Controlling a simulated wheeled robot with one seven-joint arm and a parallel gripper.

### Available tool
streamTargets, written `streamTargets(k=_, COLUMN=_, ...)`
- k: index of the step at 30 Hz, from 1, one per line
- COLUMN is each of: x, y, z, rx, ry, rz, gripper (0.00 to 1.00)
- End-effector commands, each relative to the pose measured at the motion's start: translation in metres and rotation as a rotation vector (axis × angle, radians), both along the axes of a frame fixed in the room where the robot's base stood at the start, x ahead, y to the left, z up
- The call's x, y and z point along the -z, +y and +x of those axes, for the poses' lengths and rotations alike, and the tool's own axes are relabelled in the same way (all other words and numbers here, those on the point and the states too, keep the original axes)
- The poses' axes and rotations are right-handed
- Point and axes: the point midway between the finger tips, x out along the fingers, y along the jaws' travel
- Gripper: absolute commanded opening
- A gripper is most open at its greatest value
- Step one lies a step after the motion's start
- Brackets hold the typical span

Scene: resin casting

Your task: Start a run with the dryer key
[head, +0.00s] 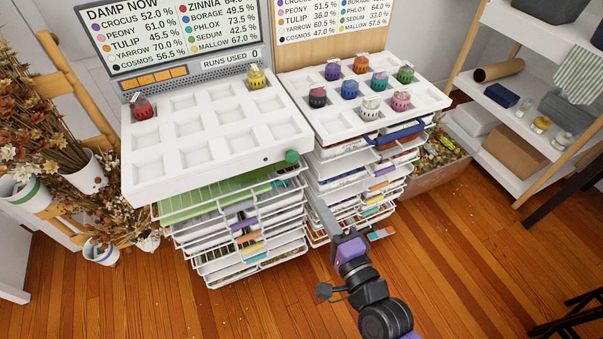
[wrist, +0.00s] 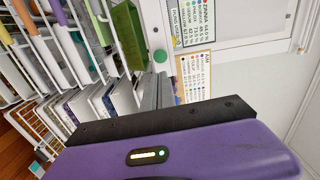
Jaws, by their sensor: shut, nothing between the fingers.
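The dryer key is a round green knob (head: 292,156) on the front face of the white dryer tray (head: 205,172), near its right end. The key also shows in the wrist view (wrist: 160,56), just beyond my fingertips. My gripper (head: 311,184) is shut and empty, with its fingers pointing up toward the key from the lower right. In the head view a small gap shows between the fingertips and the key. The wrist view shows my fingers (wrist: 157,84) together; the exact distance to the key is hard to tell. The display (head: 231,61) reads RUNS USED 0.
A red jar (head: 143,108) and a yellow jar (head: 257,78) sit in the dryer tray. A second white tray (head: 335,128) on the right holds several coloured jars. Wire drawers stand under both trays. Open wooden floor lies in front.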

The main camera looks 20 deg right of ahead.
Motion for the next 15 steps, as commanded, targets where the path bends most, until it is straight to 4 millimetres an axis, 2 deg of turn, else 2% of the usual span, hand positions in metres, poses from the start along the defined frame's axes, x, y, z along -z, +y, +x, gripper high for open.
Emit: streamTargets(k=15, x=-0.0007, y=0.0001, z=0.0028, rx=0.0, ry=0.0, rz=0.03, gripper=0.0)
